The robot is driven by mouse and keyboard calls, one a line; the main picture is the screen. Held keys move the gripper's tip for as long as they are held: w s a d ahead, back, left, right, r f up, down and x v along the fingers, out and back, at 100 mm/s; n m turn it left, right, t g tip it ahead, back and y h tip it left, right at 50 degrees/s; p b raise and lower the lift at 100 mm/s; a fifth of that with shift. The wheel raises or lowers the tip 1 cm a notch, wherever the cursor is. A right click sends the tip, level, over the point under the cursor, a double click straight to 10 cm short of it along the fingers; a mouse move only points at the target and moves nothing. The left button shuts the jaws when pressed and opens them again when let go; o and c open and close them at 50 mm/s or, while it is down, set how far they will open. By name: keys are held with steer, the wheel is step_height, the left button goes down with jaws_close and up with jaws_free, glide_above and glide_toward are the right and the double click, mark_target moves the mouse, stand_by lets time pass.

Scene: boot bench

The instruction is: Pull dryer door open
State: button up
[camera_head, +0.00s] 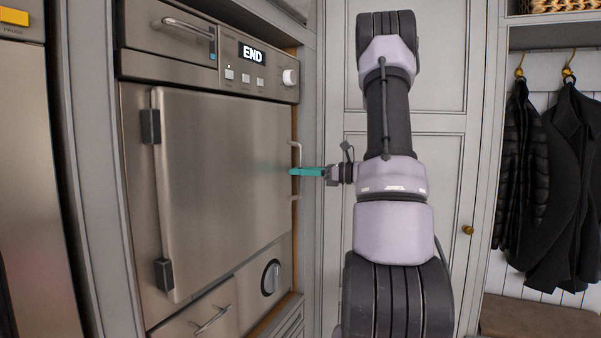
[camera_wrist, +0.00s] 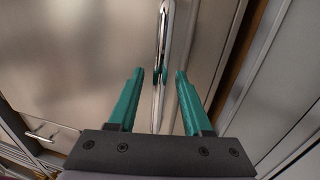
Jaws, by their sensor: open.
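The dryer door (camera_head: 222,180) is a flat steel panel, shut, with dark hinges on its left side. Its upright bar handle (camera_head: 297,152) is at the door's right edge. My gripper (camera_head: 295,171) has teal fingers and is at the handle. In the wrist view the fingers of my gripper (camera_wrist: 158,75) are apart, and the chrome handle (camera_wrist: 163,50) runs upright between them. There is a gap between the handle and each finger.
A control panel (camera_head: 262,67) with a display reading END is above the door. A round knob (camera_head: 271,278) and a drawer handle (camera_head: 213,320) are below. Grey cabinet doors (camera_head: 440,165) stand behind my arm. Dark coats (camera_head: 570,170) hang at the right above a bench (camera_head: 540,318).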

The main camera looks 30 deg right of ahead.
steer(key=shift+a, duration=0.1)
jaws_close()
stand_by(1.4)
